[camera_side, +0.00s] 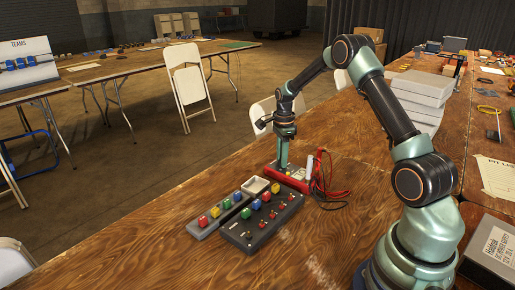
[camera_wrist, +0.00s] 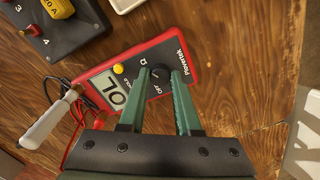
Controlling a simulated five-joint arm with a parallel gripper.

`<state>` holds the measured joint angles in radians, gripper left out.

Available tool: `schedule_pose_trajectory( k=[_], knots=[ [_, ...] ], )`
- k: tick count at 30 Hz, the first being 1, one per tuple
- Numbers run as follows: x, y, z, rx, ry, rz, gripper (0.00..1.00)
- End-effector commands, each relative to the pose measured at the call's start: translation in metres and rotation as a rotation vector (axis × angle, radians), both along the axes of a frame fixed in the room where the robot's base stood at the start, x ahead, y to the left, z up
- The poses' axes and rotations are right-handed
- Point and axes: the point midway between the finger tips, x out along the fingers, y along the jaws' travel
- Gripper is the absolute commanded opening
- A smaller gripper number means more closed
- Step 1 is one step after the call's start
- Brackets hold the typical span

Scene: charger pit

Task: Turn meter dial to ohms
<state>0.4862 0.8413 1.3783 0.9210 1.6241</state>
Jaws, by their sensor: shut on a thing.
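The red meter (camera_wrist: 197,51) lies flat on the wooden table and also shows in the side view (camera_side: 287,180), partly behind my gripper (camera_side: 283,162). In the wrist view my gripper (camera_wrist: 161,76) points down at the meter, its two green fingers closed on either side of the dark dial (camera_wrist: 160,71). The meter's display (camera_wrist: 110,91) reads OL. An ohm mark and OFF are printed around the dial. The dial's pointer is too hard to make out. A yellow button (camera_wrist: 118,69) sits beside the display.
A white probe (camera_wrist: 45,124) and red and black leads lie beside the meter.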

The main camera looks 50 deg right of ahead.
Motion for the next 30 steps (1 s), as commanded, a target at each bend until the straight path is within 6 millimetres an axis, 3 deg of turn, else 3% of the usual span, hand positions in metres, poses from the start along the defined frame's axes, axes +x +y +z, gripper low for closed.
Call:
schedule_pose_trajectory(
  k=[7,8,10,22,30],
  knots=[
    [0.0,0.0,0.0,0.0,0.0,0.0,0.0],
    [0.0,0.0,0.0,0.0,0.0,0.0,0.36],
    [0.0,0.0,0.0,0.0,0.0,0.0,0.62],
    [0.0,0.0,0.005,-0.001,-0.001,0.001,0.63],
    [0.001,0.0,0.049,-0.002,-0.003,0.001,0.63]
  ],
)
